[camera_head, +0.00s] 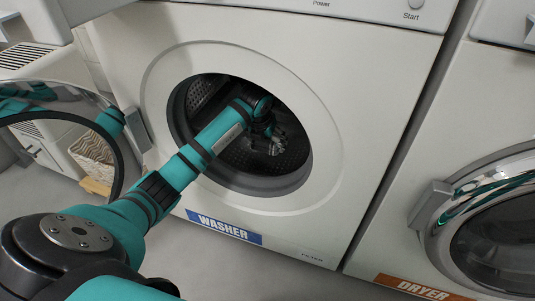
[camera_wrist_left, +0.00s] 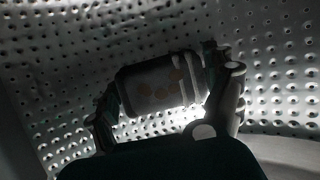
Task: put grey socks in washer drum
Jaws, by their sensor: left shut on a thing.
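The washer's round door opening (camera_head: 240,187) is open, and my left arm reaches through it. My left gripper (camera_head: 272,138) is inside the washer drum (camera_head: 238,155), in front of its perforated back wall. In the left wrist view the gripper (camera_wrist_left: 168,100) is shut on a dark grey folded item with pale orange spots, which looks like the grey socks (camera_wrist_left: 155,85). The drum's perforated wall (camera_wrist_left: 60,70) is close behind it. In the head view a small greyish bit of the socks (camera_head: 275,149) shows at the fingertips. My right gripper is not in view.
The washer door (camera_head: 120,165) hangs open at the left, close to my arm. A woven basket (camera_head: 92,157) stands behind it. The dryer (camera_head: 400,240) stands at the right with its round door (camera_head: 495,240) shut. Grey floor shows below the machines.

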